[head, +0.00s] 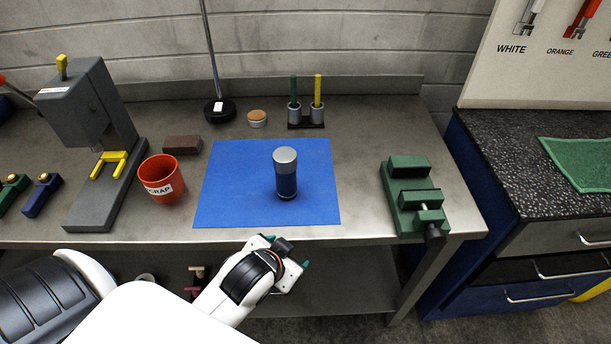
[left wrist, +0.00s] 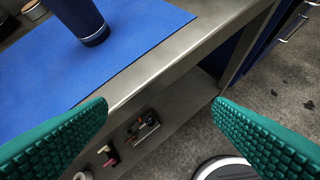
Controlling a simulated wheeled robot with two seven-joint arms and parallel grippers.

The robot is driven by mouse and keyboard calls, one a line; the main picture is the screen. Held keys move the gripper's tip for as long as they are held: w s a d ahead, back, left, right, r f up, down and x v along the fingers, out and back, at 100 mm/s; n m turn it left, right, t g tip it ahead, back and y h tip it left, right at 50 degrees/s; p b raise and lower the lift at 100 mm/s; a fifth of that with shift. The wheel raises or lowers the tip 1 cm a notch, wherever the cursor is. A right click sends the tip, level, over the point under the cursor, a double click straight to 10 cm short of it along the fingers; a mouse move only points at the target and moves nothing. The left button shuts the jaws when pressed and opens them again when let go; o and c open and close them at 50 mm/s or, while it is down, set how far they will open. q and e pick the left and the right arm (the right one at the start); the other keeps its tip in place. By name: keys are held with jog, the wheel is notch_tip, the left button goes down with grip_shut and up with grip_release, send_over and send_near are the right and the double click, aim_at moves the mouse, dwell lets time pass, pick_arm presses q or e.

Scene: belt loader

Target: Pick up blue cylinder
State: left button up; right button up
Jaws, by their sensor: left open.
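The blue cylinder (head: 286,182) stands upright on the blue mat (head: 232,190), with a silver-grey cap on top. Its lower part also shows at the top of the left wrist view (left wrist: 82,20). My left gripper (head: 291,258) is in front of the table's front edge, nearer to me than the cylinder and apart from it. In the left wrist view its two green ridged fingers (left wrist: 165,128) are wide apart with nothing between them. My right gripper is in neither view.
A red scrap cup (head: 160,182) stands left of the mat, beside a grey press (head: 92,200). A green vise (head: 412,200) sits at the right. A pen holder (head: 306,122) and a lamp base (head: 220,111) stand behind. The table's front edge (head: 330,236) lies between gripper and cylinder.

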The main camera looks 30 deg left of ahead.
pick_arm(q)
jog(key=w+d+r+m+t+h, duration=0.25)
jog(key=w+r+m+t, duration=0.25)
jog(key=w+r+t, duration=0.85)
jog(key=w+d+r+m+g+h, duration=0.2)
jog(key=d+r+m+g+h, duration=0.2)
jog(key=d+r+m+h, duration=0.75)
jog(key=m+g+y, duration=1.3)
jog(key=m+g, duration=0.1)
jog(key=g, duration=0.4)
send_over(283, 153)
notch_tip(283, 153, down, 8)
jog(key=shift+w+d+r, duration=0.15)
jog(key=shift+a+f+n, duration=0.25)
notch_tip(283, 153, down, 6)
jog(key=shift+r+p, duration=0.1)
jog(key=shift+p, duration=0.95)
jog(key=f+p, duration=0.1)
jog(key=f, duration=0.2)
jog(key=f+p, duration=0.1)
jog(key=shift+s+d+f+p, duration=0.25)
jog(key=shift+d+f+p, duration=0.05)
jog(key=shift+d+f, duration=0.1)
jog(key=shift+f, duration=0.35)
